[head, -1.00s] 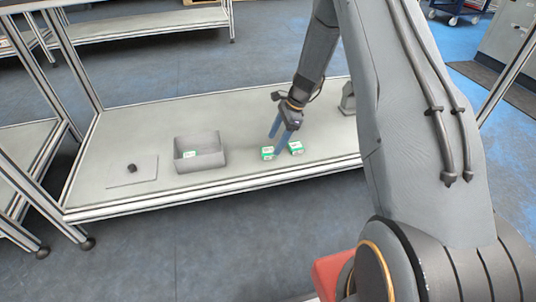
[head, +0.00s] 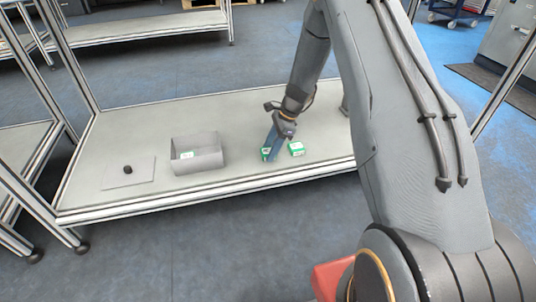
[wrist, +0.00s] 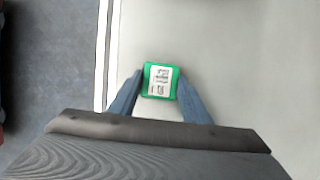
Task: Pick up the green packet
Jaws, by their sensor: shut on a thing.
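Two small green-and-white packets are on the pale table in the head view. My gripper (head: 271,150) points down and is shut on the left green packet (head: 265,154), whose front is partly covered by the blue fingers. In the wrist view this green packet (wrist: 161,70) sits between the two fingertips (wrist: 160,92), its white printed label facing up. It appears to be at table level. The other green packet (head: 296,149) stands just right of my gripper, apart from it; it does not show in the wrist view.
A grey open bin (head: 210,160) with a white-and-green packet (head: 187,155) in it stands to the left. Further left is a flat grey plate (head: 115,177) with a black knob (head: 128,170). The table's front edge (head: 230,188) is near. Table behind the packets is clear.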

